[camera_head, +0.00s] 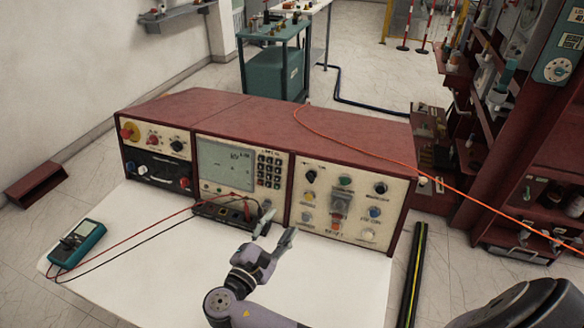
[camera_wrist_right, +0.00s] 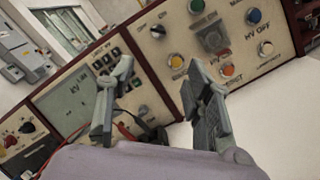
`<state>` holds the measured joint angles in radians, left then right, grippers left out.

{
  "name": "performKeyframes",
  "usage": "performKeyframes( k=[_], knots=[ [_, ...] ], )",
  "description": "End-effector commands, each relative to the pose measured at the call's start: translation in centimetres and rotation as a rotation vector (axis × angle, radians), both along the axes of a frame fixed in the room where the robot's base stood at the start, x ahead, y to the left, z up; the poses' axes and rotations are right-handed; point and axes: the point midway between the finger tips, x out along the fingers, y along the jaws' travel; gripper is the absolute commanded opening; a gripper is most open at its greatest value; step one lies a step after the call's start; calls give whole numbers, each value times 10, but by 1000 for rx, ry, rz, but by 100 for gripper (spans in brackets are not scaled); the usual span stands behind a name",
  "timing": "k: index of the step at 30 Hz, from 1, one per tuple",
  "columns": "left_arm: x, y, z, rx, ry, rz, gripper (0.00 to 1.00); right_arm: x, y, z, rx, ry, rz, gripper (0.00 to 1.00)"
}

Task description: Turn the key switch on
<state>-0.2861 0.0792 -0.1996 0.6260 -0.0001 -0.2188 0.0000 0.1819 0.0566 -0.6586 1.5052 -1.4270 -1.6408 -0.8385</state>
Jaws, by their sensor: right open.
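The red control console (camera_head: 250,108) stands on a white table, its cream front panels facing me. On its right panel (camera_head: 345,207) a dark round switch (camera_head: 311,176) sits at the upper left; it also shows in the right wrist view (camera_wrist_right: 157,32), near what looks like on/off lettering. It may be the key switch, but I cannot make out a key. My right gripper (camera_head: 276,231) is open and empty, in front of the console between the middle and right panels. In the wrist view its fingers (camera_wrist_right: 160,76) stand apart below that switch. My left gripper is out of view.
A teal multimeter (camera_head: 76,243) lies at the table's left, with red and black leads running to the middle panel. Other buttons, including a blue one (camera_head: 375,212), crowd the right panel. An orange cable (camera_head: 420,175) crosses the console top. The white table (camera_head: 150,270) has free room in front.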

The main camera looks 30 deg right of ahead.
Motion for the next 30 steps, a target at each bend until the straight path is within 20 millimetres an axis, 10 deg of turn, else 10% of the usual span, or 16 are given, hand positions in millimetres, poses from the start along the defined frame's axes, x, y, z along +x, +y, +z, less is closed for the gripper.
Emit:
performKeyframes(
  k=[5,16,30],
  knots=[
    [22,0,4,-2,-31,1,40,3,-1,0,8,2,2,47],
    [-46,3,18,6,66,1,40,41,-59,2,4,1,0,47],
    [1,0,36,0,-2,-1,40,89,-131,-1,8,3,2,47]
  ],
)
